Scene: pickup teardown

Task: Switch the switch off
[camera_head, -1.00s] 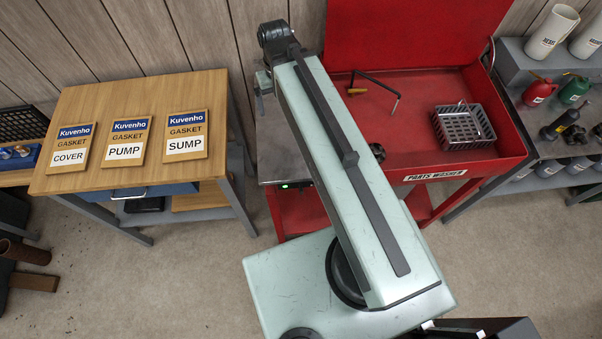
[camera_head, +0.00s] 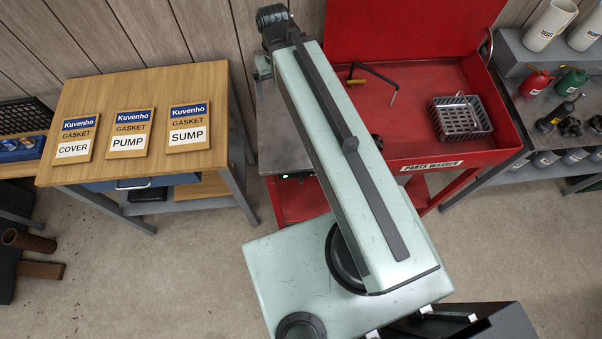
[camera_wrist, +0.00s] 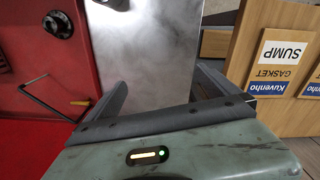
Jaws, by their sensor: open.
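A small black fitting with a green light (camera_head: 285,177), perhaps the switch, is at the front edge of the steel plate (camera_head: 281,130) left of the red parts washer. My arm partly covers this area in the head view. In the wrist view, a dark part (camera_wrist: 115,4) at the plate's far edge is cut off by the top of the picture.
The red washer (camera_head: 405,150) holds a wire basket (camera_head: 461,118) and a hooked tool with a yellow handle (camera_head: 356,82). A wooden table (camera_head: 160,85) with gasket cards stands left, a grey bench (camera_head: 525,110) with bottles right. Open floor (camera_head: 150,280) is at the lower left.

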